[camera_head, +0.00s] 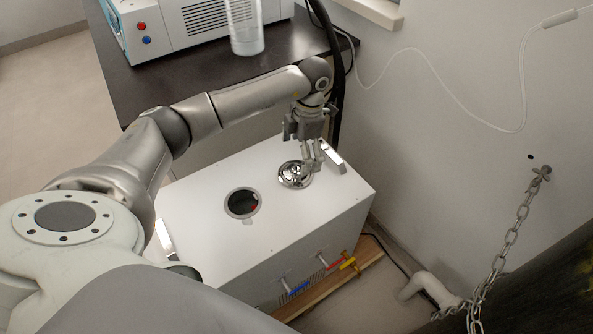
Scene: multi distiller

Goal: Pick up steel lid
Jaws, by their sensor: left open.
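The steel lid (293,175) is a round, shiny disc lying on top of the white box (205,215), right of and behind a round opening (242,203). My left gripper (313,163) points down at the lid's right side, with its fingers open. The fingers overlap the lid's right edge in the picture; I cannot tell whether they touch it. My right gripper is not in view.
A dark table (165,88) behind holds a white and blue device (190,25) and a clear cylinder (244,30). The box has metal handles, one (331,156) close to my gripper. Blue, red and yellow taps show on its front. A wall and hanging chain (510,240) are right.

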